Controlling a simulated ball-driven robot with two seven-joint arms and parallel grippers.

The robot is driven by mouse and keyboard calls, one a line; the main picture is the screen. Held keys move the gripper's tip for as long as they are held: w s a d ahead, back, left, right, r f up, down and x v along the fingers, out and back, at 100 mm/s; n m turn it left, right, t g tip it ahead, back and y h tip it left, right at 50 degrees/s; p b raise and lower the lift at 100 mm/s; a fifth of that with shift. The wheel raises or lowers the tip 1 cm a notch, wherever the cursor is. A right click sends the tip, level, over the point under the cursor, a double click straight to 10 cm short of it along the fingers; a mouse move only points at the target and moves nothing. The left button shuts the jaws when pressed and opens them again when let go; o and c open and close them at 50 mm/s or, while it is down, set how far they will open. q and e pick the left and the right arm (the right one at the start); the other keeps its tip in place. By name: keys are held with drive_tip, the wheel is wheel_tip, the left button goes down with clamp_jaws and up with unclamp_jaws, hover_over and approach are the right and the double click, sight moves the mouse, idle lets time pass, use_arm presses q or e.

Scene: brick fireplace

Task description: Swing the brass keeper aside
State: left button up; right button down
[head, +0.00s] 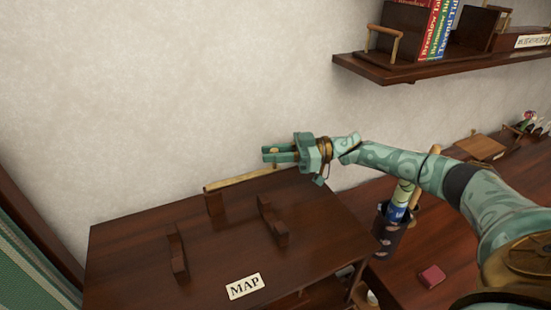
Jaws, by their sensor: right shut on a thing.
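A long gold-tan bar, which looks like the brass keeper (235,181), runs along the back of a dark wooden cabinet top (150,235). Its left end is by a short dark wooden post (215,204). My right gripper (270,154) is at the bar's right end, its fingers pointing left. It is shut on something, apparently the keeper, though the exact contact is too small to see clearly. My left gripper is not in view.
Two dark wooden cradles (177,252) (273,220) stand on the cabinet top, with a MAP label (244,287) in front. A wall shelf (440,68) with books hangs above right. A dark holder (387,235) and a small red box (431,276) are at right.

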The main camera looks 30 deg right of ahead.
idle(0.3)
drive_tip(key=c, duration=1.4)
unclamp_jaws()
drive_tip(key=shift+w, duration=0.1)
drive_tip(key=shift+c, duration=0.2)
drive_tip(key=shift+o, duration=0.7)
drive_tip(key=shift+w, duration=0.1)
drive_tip(key=shift+r, duration=0.5)
drive_tip(key=r, duration=0.1)
drive_tip(key=r+p, duration=0.1)
drive_tip(key=r, duration=0.1)
drive_tip(key=shift+s+a+r, duration=0.15)
drive_tip(key=shift+s+r, duration=0.05)
drive_tip(key=shift+s, duration=0.1)
drive_tip(key=s+a+r+p, duration=0.3)
drive_tip(key=s+a+r, duration=0.4)
drive_tip(key=s, duration=0.4)
drive_tip(key=shift+s+r+p, duration=0.2)
drive_tip(key=shift+r+p, duration=0.15)
drive_tip(key=shift+r, duration=0.45)
drive_tip(key=shift+f, duration=0.1)
